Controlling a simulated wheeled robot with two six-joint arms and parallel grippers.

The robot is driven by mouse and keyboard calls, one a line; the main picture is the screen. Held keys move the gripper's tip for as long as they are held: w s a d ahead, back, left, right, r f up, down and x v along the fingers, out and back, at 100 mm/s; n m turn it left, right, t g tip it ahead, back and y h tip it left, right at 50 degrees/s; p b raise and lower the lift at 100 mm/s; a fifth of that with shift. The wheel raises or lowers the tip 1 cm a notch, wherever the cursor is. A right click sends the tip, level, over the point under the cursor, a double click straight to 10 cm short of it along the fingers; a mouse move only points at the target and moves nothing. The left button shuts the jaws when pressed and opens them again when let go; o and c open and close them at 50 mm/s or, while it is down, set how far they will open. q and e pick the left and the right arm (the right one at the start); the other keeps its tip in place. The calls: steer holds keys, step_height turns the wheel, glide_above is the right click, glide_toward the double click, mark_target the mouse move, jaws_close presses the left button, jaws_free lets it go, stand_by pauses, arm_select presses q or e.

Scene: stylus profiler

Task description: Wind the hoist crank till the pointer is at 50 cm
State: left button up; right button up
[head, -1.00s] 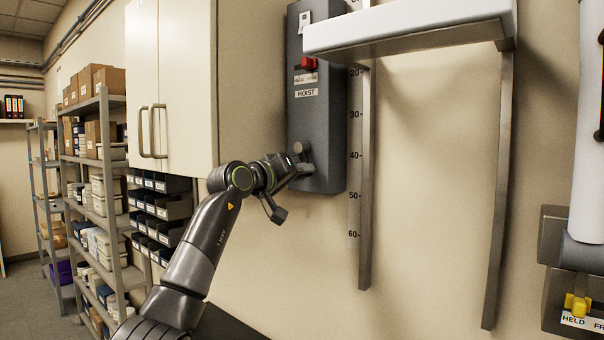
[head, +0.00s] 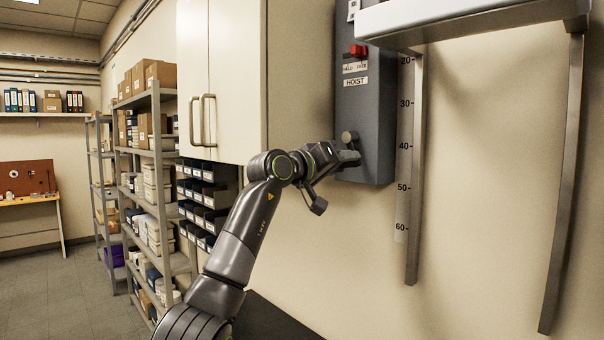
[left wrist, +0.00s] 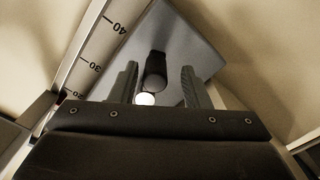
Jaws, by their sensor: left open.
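The hoist box (head: 373,115) is a dark grey wall housing labelled HOIST, with a red switch (head: 358,51) above a HELD/FREE label. My left gripper (head: 347,158) is at its lower left, beside a round crank knob (head: 349,137). In the left wrist view the fingers of my left gripper (left wrist: 160,72) are open, with a black crank handle (left wrist: 155,72) and a pale round end between them; no grip shows. The wall scale (head: 404,146) reads 20 to 60 downward. The pointer is not discernible. My right gripper is out of view.
A white platform (head: 470,18) crosses the top right between two metal rails, one of them (head: 416,180) beside the scale. A white cabinet (head: 235,90) hangs close left of my left arm. Shelving (head: 160,180) stands farther left. The wall below the box is clear.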

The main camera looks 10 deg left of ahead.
arm_select(q)
steer(key=b+v, duration=0.6)
steer(key=v, duration=0.9)
steer(key=shift+s+a+b, duration=0.25)
steer(key=shift+s+b, duration=0.05)
steer(key=shift+b, duration=0.05)
